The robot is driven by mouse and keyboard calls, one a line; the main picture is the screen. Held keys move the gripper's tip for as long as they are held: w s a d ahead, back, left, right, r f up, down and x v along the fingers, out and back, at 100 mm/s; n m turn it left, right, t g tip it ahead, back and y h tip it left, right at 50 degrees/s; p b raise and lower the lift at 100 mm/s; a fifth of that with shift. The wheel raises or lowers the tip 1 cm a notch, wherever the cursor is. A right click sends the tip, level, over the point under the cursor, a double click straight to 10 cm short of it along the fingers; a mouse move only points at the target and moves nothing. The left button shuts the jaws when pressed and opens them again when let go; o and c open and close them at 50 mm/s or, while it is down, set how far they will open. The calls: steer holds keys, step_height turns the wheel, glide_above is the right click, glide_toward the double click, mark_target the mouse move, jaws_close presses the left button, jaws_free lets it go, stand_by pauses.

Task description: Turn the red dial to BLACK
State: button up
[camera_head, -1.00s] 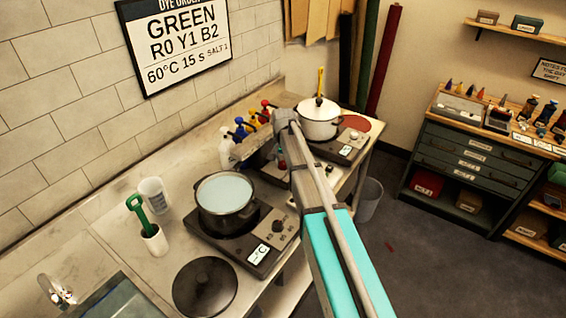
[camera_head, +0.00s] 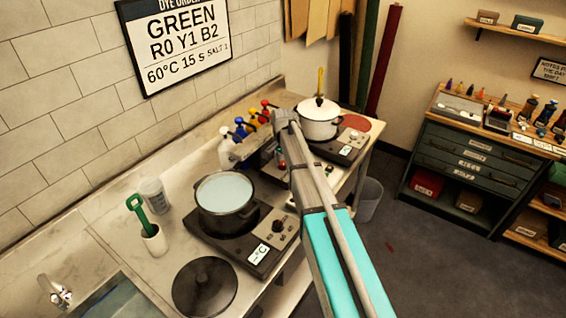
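My arm (camera_head: 322,205) reaches from the lower right to a joint above the dye counter. Its far end drops behind the joint, and my gripper's fingers cannot be made out there. Whether they touch anything is hidden. A dark unit with small coloured controls sits behind and beside the arm, between the two hotplates. A tiny red spot (camera_head: 329,171) shows on it just right of the arm. I cannot tell whether that spot is the red dial. No dial pointer or BLACK label can be read.
A pot of pale blue liquid (camera_head: 223,191) stands on the near hotplate (camera_head: 258,250).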

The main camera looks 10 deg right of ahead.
mark_target(283, 163)
steer(key=shift+o, duration=1.1)
steer(key=shift+n, duration=0.4)
steer(key=n, duration=0.9)
steer(key=shift+n, duration=0.3)
steer(key=shift+r+n+p, duration=0.3)
step_height(283, 163, up, 13)
steer(key=p, duration=1.3)
steer(key=shift+r, duration=0.15)
